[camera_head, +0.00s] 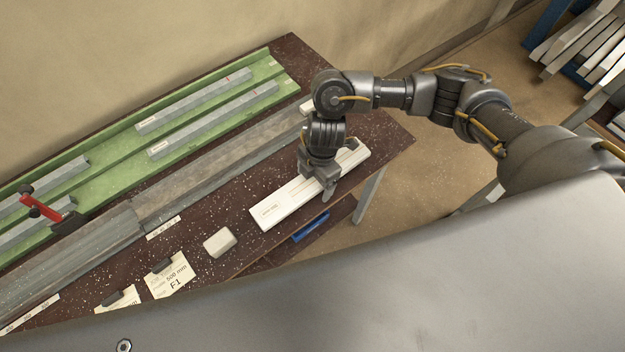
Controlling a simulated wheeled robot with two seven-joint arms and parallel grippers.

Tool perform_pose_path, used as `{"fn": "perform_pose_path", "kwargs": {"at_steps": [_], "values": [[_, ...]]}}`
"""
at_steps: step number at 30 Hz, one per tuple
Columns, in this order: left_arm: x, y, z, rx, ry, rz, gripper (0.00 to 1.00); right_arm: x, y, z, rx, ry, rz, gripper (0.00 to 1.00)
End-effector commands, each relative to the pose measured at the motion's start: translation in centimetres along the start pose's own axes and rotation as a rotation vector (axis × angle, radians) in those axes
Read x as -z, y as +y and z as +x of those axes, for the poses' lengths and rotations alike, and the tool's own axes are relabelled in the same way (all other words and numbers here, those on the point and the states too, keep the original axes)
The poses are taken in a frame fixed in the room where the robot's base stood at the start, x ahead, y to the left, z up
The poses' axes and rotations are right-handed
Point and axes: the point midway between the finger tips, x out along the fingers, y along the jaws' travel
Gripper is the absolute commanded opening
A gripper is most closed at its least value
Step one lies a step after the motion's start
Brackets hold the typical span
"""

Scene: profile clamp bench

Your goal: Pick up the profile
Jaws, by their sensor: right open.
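A long white profile (280,207) with small print on its top lies on the dark speckled bench near its front edge, slanting up to the right. My right gripper (326,187) is open and points down over the profile, right of its middle. One finger shows at the profile's near side; the far finger is largely hidden. I cannot tell whether the fingers touch the profile. The gripper covers part of the profile, and its right end shows beyond. My left gripper is not in view.
A green tray (117,164) with several grey bars lies at the back, with a red-handled clamp (40,207) at left. A long grey rail (190,190) runs in front of it. A small pale block (219,242) and paper labels (172,276) lie left of the profile.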

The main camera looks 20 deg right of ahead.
Motion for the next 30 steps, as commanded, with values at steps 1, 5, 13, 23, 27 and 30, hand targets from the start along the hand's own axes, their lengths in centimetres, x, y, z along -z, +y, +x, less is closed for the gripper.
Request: {"fn": "perform_pose_path", "kwargs": {"at_steps": [1,5,13,23,27,30], "values": [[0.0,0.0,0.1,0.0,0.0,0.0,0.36,0.0,-0.1,0.9,0.003,0.001,0.003,0.84],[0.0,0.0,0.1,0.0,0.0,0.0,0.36,0.0,0.0,2.0,0.001,0.0,0.001,0.84],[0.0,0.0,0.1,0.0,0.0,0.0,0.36,0.0,0.0,2.1,-0.001,-0.001,-0.001,0.82],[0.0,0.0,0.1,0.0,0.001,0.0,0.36,0.0,0.0,2.1,-0.001,-0.001,-0.001,0.39],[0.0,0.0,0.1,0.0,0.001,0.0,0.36,0.0,0.0,2.1,-0.001,-0.001,-0.001,0.22],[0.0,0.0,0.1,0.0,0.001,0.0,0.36,0.0,0.1,2.0,-0.002,0.0,-0.001,0.22]]}}
